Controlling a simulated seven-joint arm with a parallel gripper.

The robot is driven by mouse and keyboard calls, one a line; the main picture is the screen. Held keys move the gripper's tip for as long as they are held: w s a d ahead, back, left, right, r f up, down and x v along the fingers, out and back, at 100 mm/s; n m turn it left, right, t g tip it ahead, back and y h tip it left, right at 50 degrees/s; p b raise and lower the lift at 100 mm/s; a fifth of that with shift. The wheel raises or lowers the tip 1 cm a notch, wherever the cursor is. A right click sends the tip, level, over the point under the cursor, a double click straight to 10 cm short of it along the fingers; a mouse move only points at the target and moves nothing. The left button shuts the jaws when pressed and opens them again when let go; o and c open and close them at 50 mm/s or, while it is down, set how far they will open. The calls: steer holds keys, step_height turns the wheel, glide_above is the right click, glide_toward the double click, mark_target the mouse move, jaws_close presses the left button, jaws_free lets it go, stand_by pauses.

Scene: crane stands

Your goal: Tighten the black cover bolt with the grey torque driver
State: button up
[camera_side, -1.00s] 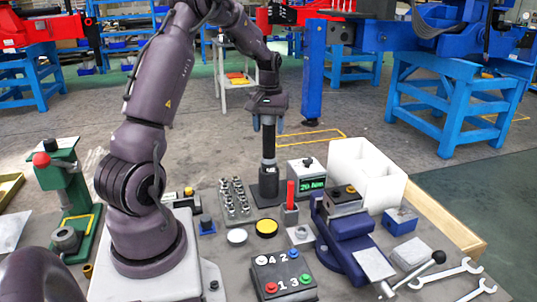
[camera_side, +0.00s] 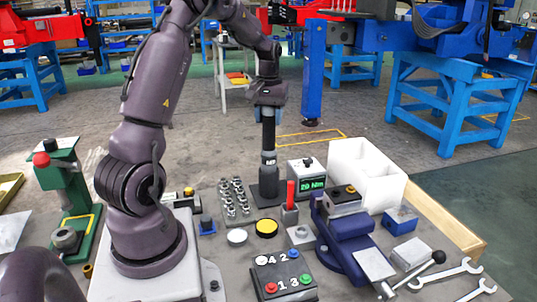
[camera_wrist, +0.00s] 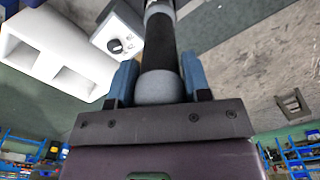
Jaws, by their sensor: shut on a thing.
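My gripper (camera_side: 268,112) is shut on the torque driver (camera_side: 268,137), which hangs upright with a black grip and a grey lower part. In the wrist view, my blue fingers (camera_wrist: 160,76) are on either side of the driver's rounded grey end, and its black grip (camera_wrist: 160,42) runs away from me. The driver's lower end is just above or still within the dark stand (camera_side: 268,186); I cannot tell which. I cannot make out the black cover bolt.
A socket rack (camera_side: 235,200) is to the left. The numbered box with coloured knobs (camera_side: 284,277) is in front. Wrenches (camera_side: 452,272) lie at right.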

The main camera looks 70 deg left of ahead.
steer(key=shift+r, duration=4.55)
steer(key=w+d+r+m, duration=0.2)
steer(key=w+d+r, duration=0.1)
steer(key=d, duration=0.4)
steer(key=w+d+r+m, duration=0.2)
steer(key=w+d+r, duration=0.1)
steer(key=d, duration=0.5)
steer(key=w+d+r+m, duration=0.2)
steer(key=w+d+r, duration=0.1)
steer(key=d, duration=0.4)
steer(key=shift+w+d+r, duration=0.25)
steer(key=shift+r, duration=0.3)
steer(key=shift+f, duration=0.1)
